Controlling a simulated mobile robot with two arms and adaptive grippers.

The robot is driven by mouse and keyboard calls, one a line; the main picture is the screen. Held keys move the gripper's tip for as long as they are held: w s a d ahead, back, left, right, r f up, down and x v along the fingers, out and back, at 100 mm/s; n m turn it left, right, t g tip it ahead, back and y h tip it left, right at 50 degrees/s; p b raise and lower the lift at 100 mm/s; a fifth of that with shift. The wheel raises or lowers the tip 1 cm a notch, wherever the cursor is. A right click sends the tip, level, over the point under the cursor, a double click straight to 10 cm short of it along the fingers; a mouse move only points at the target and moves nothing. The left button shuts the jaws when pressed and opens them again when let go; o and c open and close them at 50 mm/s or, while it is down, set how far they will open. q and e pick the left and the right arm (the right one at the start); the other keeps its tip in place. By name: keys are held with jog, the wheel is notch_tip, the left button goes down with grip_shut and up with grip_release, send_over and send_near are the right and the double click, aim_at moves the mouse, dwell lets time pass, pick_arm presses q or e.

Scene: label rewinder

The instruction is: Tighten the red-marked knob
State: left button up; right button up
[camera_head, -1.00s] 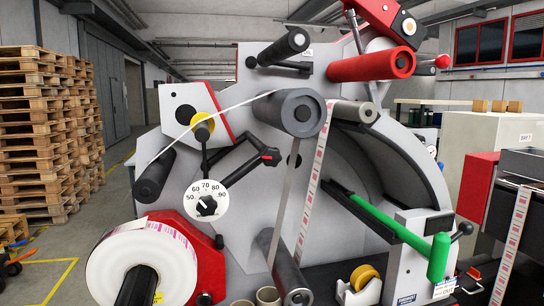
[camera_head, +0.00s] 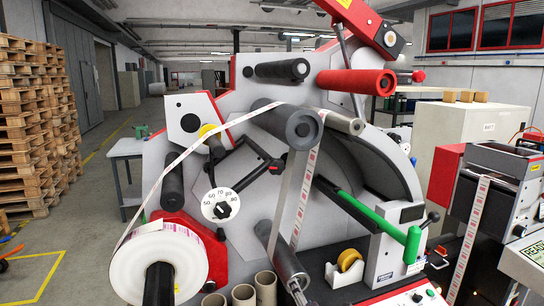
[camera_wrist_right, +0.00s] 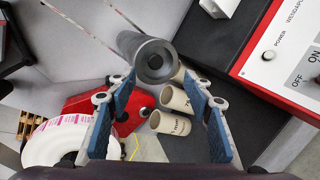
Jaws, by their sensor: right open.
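The label rewinder (camera_head: 330,215) fills the middle of the head view. A black lever (camera_head: 243,180) with a small red mark (camera_head: 275,165) at its tip sits near its centre. A small black knob (camera_head: 220,235) sits on the red plate beside the label roll. I cannot tell for sure which is the red-marked knob. In the right wrist view my right gripper (camera_wrist_right: 155,92) is open, its blue-padded fingers apart and empty, with the dark roller end (camera_wrist_right: 155,62) beyond them. My left gripper is not in view.
A white label roll (camera_head: 185,258) hangs at lower left. Several cardboard cores (camera_head: 265,287) stand under the lower roller (camera_head: 290,268). A green-handled lever (camera_head: 412,245) juts out at right. A red-edged control panel (camera_head: 415,296) is at the front. Pallets (camera_head: 35,125) stand far left.

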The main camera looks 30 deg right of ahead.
notch_tip(320, 180, up, 17)
jog(key=w+n+t, duration=0.3)
jog(key=n+t, duration=0.2)
jog(key=n, duration=0.2)
jog(key=n+t+y+p, duration=0.1)
jog(key=n+t, duration=0.3)
jog(key=n, duration=0.5)
send_near(279, 167)
jog(key=a+x, duration=0.1)
jog(key=x, duration=0.3)
jog(key=shift+w+d+r+p, duration=0.15)
jog(key=shift+d+r+p, duration=0.1)
jog(key=shift+d+p, duration=0.15)
jog(key=p+x, duration=0.2)
jog(key=x, duration=0.3)
jog(key=shift+w+d+f+p, duration=0.1)
jog(key=shift+w+d+p, duration=0.05)
jog(key=shift+p, duration=0.25)
jog(key=shift+w+p, duration=0.35)
jog(key=shift+w, duration=0.4)
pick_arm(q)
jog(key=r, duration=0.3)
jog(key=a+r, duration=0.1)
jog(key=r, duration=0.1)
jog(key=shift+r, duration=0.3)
pick_arm(e)
jog(key=c, duration=1.2)
